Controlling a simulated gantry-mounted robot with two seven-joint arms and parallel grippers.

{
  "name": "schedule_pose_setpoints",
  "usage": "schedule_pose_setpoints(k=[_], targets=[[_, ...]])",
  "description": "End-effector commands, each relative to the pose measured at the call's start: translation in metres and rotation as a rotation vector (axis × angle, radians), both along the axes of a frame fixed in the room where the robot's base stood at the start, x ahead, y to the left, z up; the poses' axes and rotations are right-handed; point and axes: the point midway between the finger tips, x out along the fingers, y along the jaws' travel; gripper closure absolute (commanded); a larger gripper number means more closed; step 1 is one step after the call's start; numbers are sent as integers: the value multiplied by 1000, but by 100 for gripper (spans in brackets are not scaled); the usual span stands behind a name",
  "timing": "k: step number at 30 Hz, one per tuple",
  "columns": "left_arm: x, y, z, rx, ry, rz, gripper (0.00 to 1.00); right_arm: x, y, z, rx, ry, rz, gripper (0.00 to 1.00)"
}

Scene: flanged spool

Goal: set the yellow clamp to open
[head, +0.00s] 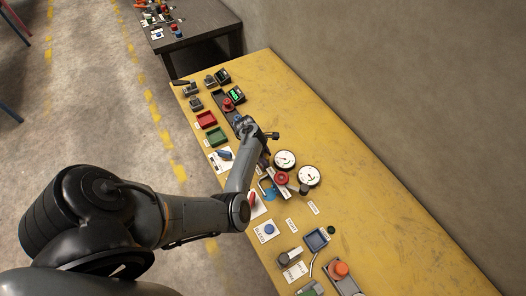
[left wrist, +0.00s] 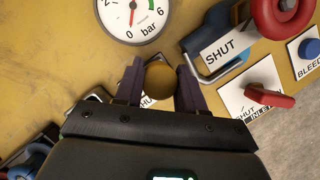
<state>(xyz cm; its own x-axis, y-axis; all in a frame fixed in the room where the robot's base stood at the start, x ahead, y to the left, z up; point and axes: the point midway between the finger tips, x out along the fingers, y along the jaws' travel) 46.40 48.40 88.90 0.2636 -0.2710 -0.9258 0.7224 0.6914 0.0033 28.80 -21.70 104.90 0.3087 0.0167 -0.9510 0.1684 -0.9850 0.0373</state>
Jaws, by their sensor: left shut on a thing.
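A round, dull-yellow piece (left wrist: 159,82), which looks like part of the yellow clamp, sits between the fingertips of my left gripper (left wrist: 160,84) in the left wrist view. The two dark fingers are on either side of it, shut on it. A white label (left wrist: 148,101), partly hidden, shows beneath it with letters that look like "SHU". In the head view my left gripper (head: 264,160) is low over the yellow table, left of the gauges, and its own arm hides the clamp. How the clamp is set cannot be told. My right gripper is not in view.
The table's right side is clear.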

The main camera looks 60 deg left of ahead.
Motion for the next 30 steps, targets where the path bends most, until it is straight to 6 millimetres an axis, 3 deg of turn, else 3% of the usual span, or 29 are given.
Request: schedule_pose_setpoints(k=[4, 5, 9, 20, 30], targets=[[2, -4, 2, -10, -3, -5, 100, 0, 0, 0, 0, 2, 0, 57], [2, -4, 2, -10, -3, -5, 56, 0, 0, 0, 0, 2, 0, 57], [2, -3, 2, -7, -2, -5, 36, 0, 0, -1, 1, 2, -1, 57], [0, 1, 7, -3, -1, -3, 36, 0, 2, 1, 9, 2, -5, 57], [-14, 15, 55, -1, -2, -2, 36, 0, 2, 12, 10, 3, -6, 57]])
